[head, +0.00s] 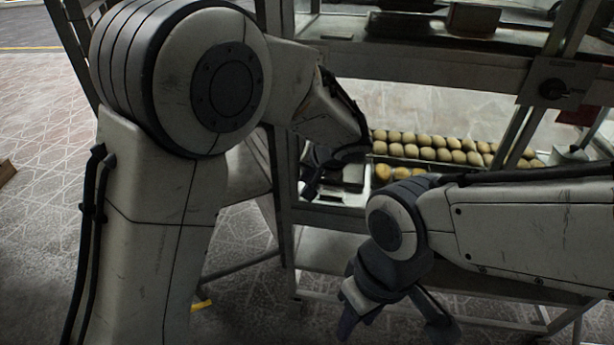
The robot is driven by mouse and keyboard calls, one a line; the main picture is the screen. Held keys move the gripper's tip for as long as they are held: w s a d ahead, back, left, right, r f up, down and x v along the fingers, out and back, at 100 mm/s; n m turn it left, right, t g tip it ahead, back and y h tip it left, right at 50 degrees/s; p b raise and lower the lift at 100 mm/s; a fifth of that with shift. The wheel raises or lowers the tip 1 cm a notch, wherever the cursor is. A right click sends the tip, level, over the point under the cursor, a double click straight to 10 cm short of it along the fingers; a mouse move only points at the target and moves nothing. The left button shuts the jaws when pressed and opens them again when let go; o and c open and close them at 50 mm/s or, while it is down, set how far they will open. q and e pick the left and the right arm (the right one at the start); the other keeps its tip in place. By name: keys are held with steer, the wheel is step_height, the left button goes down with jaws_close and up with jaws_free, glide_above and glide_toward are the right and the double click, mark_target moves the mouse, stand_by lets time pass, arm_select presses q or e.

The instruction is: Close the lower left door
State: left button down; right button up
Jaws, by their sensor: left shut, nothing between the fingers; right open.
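The barrel oven (430,62) is a metal-framed unit, and its lower compartment is open to view, with rows of round rolls (440,150) inside. I cannot clearly make out the lower left door, which may be partly hidden by my arms. My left gripper (318,185) is shut and empty, in front of the left part of the lower opening beside the rolls. Whether it touches anything is unclear. My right gripper (393,312) is open and empty, pointing down in front of and below the lower compartment.
The upper compartment (420,28) holds dark items. Slanted frame bars (522,135) cross the right side of the opening.

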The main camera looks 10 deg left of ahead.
arm_select(q)
steer(key=s+d+r+p, duration=0.1)
steer(key=s+d+r, duration=0.5)
steer(key=d+r, duration=0.15)
steer(key=s+a+f+m+g+h, duration=0.2)
steer(key=s, duration=0.7)
steer(key=s+a+f+m+g+h, duration=0.1)
steer(key=s+a+f+g, duration=0.1)
steer(key=s, duration=0.6)
steer(key=s+a+f+m+g+h, duration=0.2)
steer(key=s+f, duration=0.1)
steer(key=s, duration=0.6)
step_height(320, 180, up, 23)
steer(key=p, duration=2.2)
steer(key=shift+f, duration=0.2)
steer(key=shift+w, duration=0.1)
